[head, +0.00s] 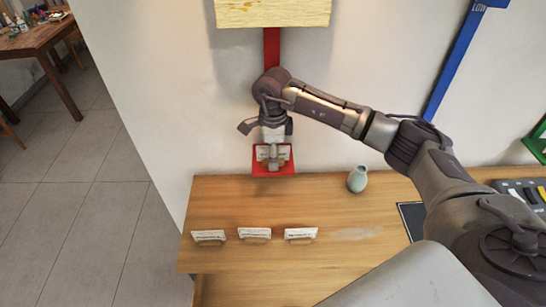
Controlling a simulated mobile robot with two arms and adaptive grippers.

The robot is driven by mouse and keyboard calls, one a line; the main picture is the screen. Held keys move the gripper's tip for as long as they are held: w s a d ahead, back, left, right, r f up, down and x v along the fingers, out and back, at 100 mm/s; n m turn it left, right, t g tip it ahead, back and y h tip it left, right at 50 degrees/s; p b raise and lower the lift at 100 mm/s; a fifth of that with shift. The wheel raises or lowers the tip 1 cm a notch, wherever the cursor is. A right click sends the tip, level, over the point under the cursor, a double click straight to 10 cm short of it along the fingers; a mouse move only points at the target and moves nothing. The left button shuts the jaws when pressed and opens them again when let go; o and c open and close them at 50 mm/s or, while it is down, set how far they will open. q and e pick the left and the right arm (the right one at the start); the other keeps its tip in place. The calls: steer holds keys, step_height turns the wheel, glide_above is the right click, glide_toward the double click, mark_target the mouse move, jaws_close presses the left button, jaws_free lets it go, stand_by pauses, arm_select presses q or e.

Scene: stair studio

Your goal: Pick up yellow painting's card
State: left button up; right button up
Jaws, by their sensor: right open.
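Three small white cards in stands (208,236), (255,233) and (301,233) stand in a row near the front left of the wooden table. Their print is too small to read, so I cannot tell which is the yellow painting's card. My right gripper (272,158) is open and points down at a red holder (274,171) on the wall side of the table. Its fingers overlap a pale item in the holder, which may be another card; I cannot tell if they touch it. My left gripper is not in view.
A pale green vase (357,179) stands right of the holder. A red strip (271,47) runs down the wall below a pale yellow panel (272,13). A blue strip (455,65) and a dark pad (411,217) are at right. The tabletop (330,262) before the cards is clear.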

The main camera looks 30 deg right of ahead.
steer(key=c, duration=1.1)
steer(key=shift+r, duration=0.1)
